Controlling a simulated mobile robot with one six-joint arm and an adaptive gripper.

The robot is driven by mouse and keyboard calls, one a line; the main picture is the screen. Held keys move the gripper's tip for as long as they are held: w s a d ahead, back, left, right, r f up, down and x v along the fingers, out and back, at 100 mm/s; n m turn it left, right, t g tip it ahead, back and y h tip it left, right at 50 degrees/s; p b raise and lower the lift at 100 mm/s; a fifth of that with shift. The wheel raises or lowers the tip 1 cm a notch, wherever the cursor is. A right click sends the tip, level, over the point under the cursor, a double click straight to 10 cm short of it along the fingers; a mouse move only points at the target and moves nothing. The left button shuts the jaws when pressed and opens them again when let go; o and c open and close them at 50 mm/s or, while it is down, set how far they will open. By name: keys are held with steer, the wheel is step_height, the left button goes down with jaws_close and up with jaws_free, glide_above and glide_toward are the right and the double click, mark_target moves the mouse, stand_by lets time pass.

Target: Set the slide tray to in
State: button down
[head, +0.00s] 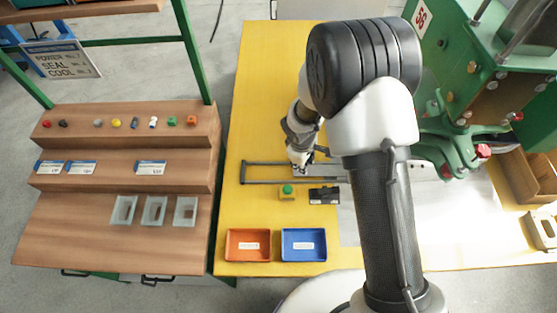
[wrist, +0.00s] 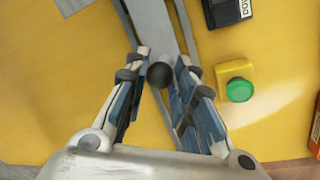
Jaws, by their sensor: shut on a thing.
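The slide tray (wrist: 152,28) is a grey metal plate with a round black knob (wrist: 160,75) near its end. It lies between two dark rails (head: 262,163) on the yellow table, on the side towards the green press. My gripper (wrist: 160,67) is shut on the knob, with one finger on either side of it in the wrist view. In the head view my gripper (head: 299,160) is down over the rails, right of their closed left end. My arm hides part of the tray and the rails there.
A green button on a yellow box (head: 287,191) and a black labelled box (head: 324,195) stand just in front of the rails. The green press (head: 455,130) stands at right. The yellow table left of the rails is clear.

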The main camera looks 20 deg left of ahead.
steer(key=w+d+p, duration=0.1)
steer(key=d, duration=0.3)
steer(key=w+d+p, duration=0.1)
steer(key=w+d, duration=0.1)
steer(key=d, duration=0.3)
steer(key=w+d+p, duration=0.1)
steer(key=d, duration=0.4)
steer(key=shift+w, duration=0.2)
steer(key=shift+d, duration=0.1)
steer(key=c, duration=1.4)
jaws_free()
steer(key=shift+w+d, duration=0.1)
steer(key=shift+d, duration=0.05)
steer(key=shift+o, duration=0.4)
steer(key=shift+r, duration=0.15)
step_height(320, 180, up, 12)
steer(key=s, duration=0.2)
steer(key=shift+s+a+f, duration=0.15)
steer(key=shift+a+f, duration=0.1)
steer(key=shift+a, duration=0.2)
